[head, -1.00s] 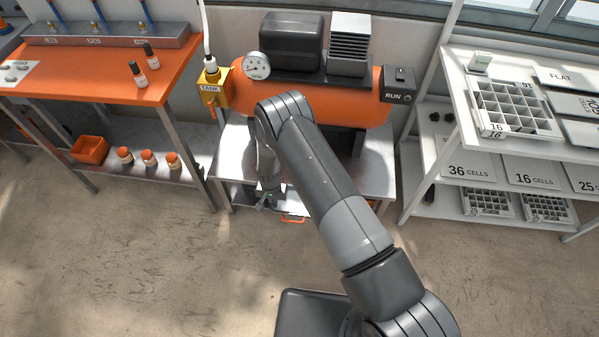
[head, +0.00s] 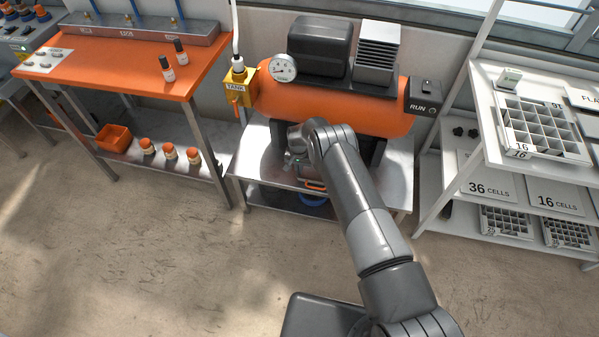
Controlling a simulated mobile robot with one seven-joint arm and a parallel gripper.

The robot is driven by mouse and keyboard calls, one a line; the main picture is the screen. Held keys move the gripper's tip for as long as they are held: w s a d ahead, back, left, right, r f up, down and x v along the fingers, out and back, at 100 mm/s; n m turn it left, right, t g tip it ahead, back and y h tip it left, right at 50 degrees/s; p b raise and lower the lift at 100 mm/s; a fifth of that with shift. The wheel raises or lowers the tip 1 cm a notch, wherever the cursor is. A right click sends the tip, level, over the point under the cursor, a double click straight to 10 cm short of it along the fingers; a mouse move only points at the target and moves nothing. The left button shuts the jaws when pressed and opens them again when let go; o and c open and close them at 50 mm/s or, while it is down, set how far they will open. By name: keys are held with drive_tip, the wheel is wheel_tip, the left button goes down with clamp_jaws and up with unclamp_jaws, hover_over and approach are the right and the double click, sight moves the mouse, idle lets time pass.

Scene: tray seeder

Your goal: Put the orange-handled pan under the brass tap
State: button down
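The orange-handled pan (head: 314,184) shows only in part: its orange handle and a little dark body are by the front edge of the metal stand, apparently at the height of its top. My gripper (head: 298,172) is just left of and behind the handle, under the orange tank. It is small and partly covered by my wrist, so I cannot see whether its fingers are open or closed on the pan. The brass tap cannot be made out; my arm covers much of the area under the tank.
The orange tank (head: 340,111) sits on the metal stand (head: 252,160), with a yellow TANK valve (head: 238,84) at left. A blue round object (head: 312,200) is under the stand. An orange-topped bench (head: 120,66) stands left, white shelves (head: 485,95) right. The floor in front is clear.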

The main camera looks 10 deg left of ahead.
drive_tip(key=shift+w, duration=0.4)
drive_tip(key=shift+f, duration=1.7)
drive_tip(key=shift+f, duration=0.2)
drive_tip(key=c, duration=1.7)
unclamp_jaws()
drive_tip(key=shift+r, duration=0.15)
